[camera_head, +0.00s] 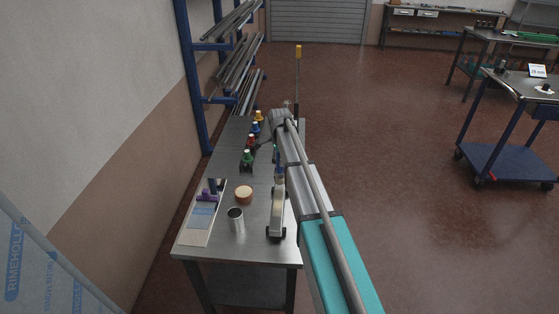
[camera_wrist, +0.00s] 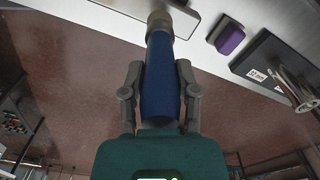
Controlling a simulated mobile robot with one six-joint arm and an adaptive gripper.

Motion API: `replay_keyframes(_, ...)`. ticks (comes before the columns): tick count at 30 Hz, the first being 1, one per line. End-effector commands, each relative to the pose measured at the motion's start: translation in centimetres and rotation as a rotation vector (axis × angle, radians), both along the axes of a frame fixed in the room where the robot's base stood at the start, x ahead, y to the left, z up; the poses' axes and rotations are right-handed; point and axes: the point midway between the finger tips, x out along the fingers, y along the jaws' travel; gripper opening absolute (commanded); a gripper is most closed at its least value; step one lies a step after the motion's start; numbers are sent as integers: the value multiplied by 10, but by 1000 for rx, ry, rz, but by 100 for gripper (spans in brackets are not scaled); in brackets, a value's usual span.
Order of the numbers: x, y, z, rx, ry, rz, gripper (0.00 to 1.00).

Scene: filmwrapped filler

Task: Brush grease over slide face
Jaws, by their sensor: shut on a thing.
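In the wrist view my gripper (camera_wrist: 160,76) is shut on a brush (camera_wrist: 161,98), with one finger on each side of its thick blue handle. The brush's brownish end points away from me, over the edge of the metal bench (camera_wrist: 203,16). Whether its tip touches anything is hidden. In the head view my arm hides most of the gripper and brush. A flat panel with blue and beige patches (camera_head: 200,221) lies on the bench's near left, with a purple piece on it (camera_head: 208,196). I cannot tell which surface is the slide face.
A metal cup (camera_head: 235,219) and a round tan-topped pot (camera_head: 243,195) stand near the panel. The wrist view shows a purple block (camera_wrist: 228,39) and a labelled dark plate (camera_wrist: 262,56). Open floor (camera_head: 400,160) lies right.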

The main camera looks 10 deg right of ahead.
Motion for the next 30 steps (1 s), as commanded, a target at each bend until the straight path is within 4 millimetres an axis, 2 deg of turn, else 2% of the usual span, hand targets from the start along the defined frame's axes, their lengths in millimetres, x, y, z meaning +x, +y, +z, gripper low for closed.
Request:
replay_keyframes(1, 0, 0, 7, 0, 0, 0, 0)
replay_keyframes(10, 0, 0, 27, 0, 0, 0, 0)
replay_keyframes(25, 0, 0, 30, 0, 0, 0, 0)
replay_keyframes(30, 0, 0, 37, 0, 0, 0, 0)
